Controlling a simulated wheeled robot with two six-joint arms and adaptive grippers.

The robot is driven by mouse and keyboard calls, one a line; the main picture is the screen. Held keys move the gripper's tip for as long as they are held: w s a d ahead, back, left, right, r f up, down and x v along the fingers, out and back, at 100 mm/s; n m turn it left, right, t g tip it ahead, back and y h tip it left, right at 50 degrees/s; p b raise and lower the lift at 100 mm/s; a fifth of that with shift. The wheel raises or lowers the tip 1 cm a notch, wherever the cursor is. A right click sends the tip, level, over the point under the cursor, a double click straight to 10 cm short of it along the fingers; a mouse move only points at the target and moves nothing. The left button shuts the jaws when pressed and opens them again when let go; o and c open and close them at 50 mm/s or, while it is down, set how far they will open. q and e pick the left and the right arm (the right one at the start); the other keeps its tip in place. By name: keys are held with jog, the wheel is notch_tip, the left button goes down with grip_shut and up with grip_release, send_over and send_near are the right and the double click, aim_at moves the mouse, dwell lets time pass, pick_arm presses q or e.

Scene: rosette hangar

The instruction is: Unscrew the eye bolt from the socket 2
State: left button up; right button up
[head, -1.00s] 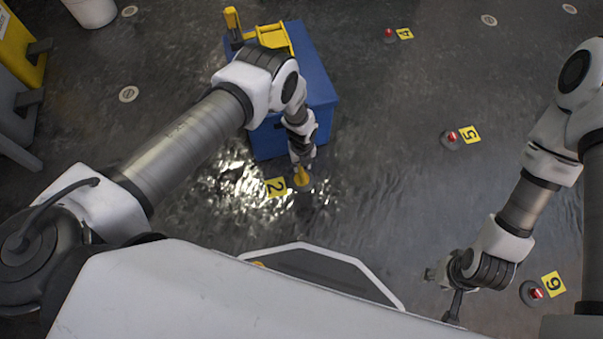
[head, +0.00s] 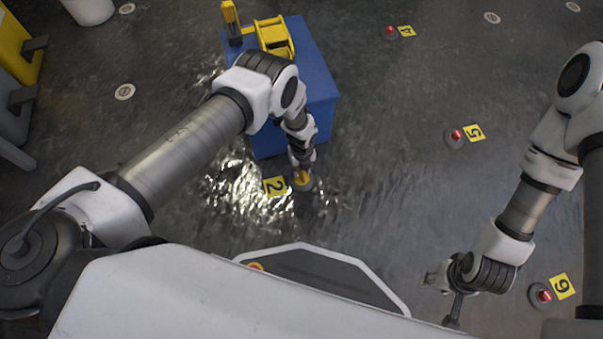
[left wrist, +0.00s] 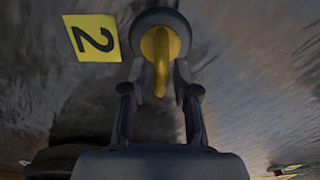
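The yellow eye bolt (head: 303,178) stands at the dark round socket 2 (head: 306,187), beside the yellow number 2 plate (head: 274,186). In the left wrist view the eye bolt (left wrist: 160,58) is seen from above, its ring nearly edge-on. My left gripper (left wrist: 160,82) is pointed down at it, one finger on each side of the ring. Gaps show between the fingers and the ring, so it looks open around it. The bolt's threads are hidden. My right gripper (head: 453,310) hangs low at the right, partly cut off by my body; its fingers are unclear.
A blue box (head: 318,75) with a yellow holder (head: 274,38) on top stands just behind my left wrist. Red-topped sockets sit by the number 4 (head: 406,31), 5 (head: 471,132) and 9 (head: 562,286) plates. The floor between is clear.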

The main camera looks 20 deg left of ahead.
pick_arm(q)
grip_shut()
jog(key=n+b, duration=0.1)
jog(key=n, duration=0.1)
jog(key=shift+f+n, duration=0.1)
jog(key=shift+n, duration=0.2)
jog(key=shift+n+b, duration=0.4)
jog(key=shift+n, duration=0.6)
jog(key=n+b, duration=0.1)
jog(key=n, duration=0.3)
jog(key=shift+w, duration=0.1)
jog(key=shift+r+n, duration=0.2)
jog(key=shift+n, duration=0.4)
